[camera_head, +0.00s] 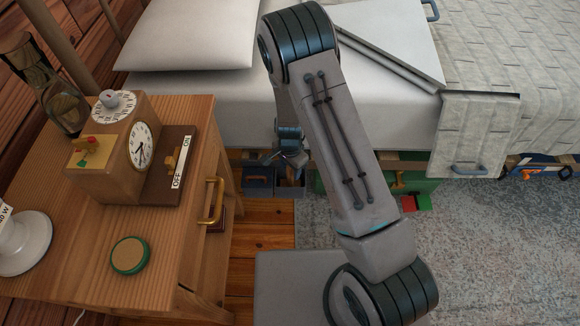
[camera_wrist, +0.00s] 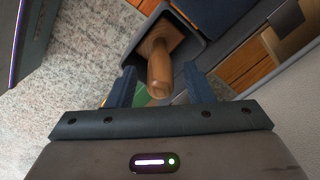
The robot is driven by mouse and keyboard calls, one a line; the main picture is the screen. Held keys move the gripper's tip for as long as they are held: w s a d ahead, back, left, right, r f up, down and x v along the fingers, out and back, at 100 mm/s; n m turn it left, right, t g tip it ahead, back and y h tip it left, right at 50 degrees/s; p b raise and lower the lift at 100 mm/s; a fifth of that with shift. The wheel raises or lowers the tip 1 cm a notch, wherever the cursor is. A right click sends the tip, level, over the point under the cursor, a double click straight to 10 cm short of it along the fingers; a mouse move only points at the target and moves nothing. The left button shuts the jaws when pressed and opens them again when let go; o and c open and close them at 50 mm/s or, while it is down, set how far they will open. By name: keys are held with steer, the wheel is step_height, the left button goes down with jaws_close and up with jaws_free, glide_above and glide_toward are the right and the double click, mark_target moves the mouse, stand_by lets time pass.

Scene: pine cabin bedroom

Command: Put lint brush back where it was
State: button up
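A wooden handle (camera_wrist: 159,68), likely that of the lint brush, stands up out of a small grey bin (camera_wrist: 133,47) in the wrist view. Its brush end is hidden or cannot be made out. In the head view the bin (camera_head: 288,192) stands by the side of the bed, with a bit of wood showing in it. My gripper (camera_wrist: 160,85) is open, its two blue fingers apart on either side of the handle's near end, with a gap on each side. In the head view my gripper (camera_head: 291,158) is just above the bin.
A second bin with a dark blue thing (camera_head: 259,180) stands left of the first. The wooden nightstand (camera_head: 190,235) is at left, holding a clock box (camera_head: 115,165) and a green-rimmed disc (camera_head: 130,255). The bed (camera_head: 390,120) overhangs at right; a green box (camera_head: 415,184) lies beneath.

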steer(key=s+d+r+n+y+p, duration=0.1)
steer(key=s+d+r+n+p, duration=0.15)
steer(key=r, duration=1.15)
steer(key=s+d+r+n+p, duration=0.2)
steer(key=s+d+r, duration=0.1)
steer(key=r, duration=1.1)
steer(key=s+d+r+n, duration=0.2)
steer(key=s+d+r, duration=0.2)
steer(key=s+r, duration=0.1)
steer(key=s+d+r+n+t+h, duration=0.1)
steer(key=s+d+r+n, duration=0.2)
steer(key=s, duration=0.5)
steer(key=shift+d+r, duration=0.5)
steer(key=shift+r, duration=0.45)
